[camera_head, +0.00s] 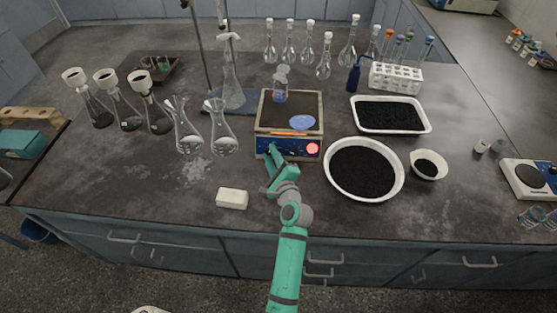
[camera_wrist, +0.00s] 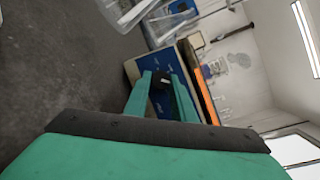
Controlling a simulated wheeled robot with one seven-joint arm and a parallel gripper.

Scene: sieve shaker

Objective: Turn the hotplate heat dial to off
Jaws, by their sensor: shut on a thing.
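The hotplate (camera_head: 262,122) stands in the middle of the bench with a dark top and a blue front panel; the panel also shows in the wrist view (camera_wrist: 171,62). My gripper (camera_head: 271,151) is at the left part of this panel. In the wrist view, my gripper's two green fingers (camera_wrist: 162,84) reach the panel, with the dark heat dial (camera_wrist: 160,80) between them. The gripper is shut on the dial. In the head view my gripper hides the dial. A red round spot (camera_head: 313,148) shows at the panel's right. The dial's marking cannot be read.
A flask (camera_head: 280,93) and a blue dish (camera_head: 302,122) are on the hotplate. Conical flasks (camera_head: 223,138) stand to its left. A round pan of black grains (camera_head: 396,187) is close on its right. A white block (camera_head: 232,198) lies in front. The bench's front left is clear.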

